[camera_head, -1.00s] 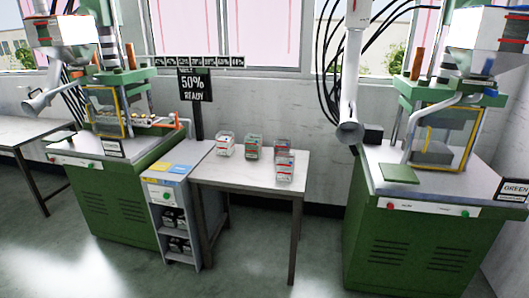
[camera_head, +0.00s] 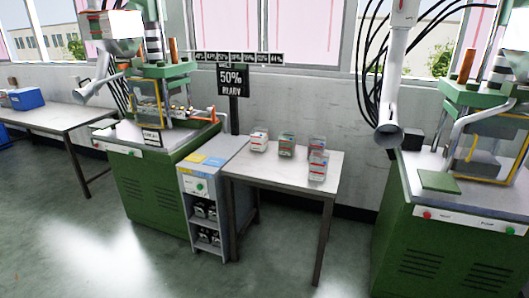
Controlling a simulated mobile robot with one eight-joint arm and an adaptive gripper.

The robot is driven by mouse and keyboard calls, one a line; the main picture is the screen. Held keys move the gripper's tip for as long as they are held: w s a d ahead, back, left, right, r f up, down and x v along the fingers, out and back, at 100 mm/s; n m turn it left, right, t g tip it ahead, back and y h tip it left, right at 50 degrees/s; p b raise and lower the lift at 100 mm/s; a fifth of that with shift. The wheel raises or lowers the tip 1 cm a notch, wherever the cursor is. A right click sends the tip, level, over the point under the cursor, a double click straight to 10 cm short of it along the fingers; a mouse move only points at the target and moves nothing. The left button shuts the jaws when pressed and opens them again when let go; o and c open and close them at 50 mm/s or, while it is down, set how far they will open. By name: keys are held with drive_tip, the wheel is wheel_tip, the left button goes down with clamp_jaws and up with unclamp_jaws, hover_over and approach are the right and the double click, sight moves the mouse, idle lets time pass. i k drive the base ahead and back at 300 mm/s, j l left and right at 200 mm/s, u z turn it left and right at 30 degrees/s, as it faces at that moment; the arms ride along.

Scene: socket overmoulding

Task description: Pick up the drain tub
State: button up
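A blue tub (camera_head: 26,99) sits on the table at the far left of the head view. Part of a second blue thing (camera_head: 3,137) shows lower down at the left picture edge, cut off by the frame. No label can be read on either, so I cannot tell whether one is the drain tub. My gripper is not in view.
The left table (camera_head: 62,116) stands beside a green press machine (camera_head: 158,190). A grey shelf unit (camera_head: 212,180) adjoins the middle table (camera_head: 262,172). A second green machine (camera_head: 420,250) stands at the right. The floor (camera_head: 80,245) in front is clear.

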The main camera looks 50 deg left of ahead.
sight(319, 161)
drive_tip(key=u, duration=1.5)
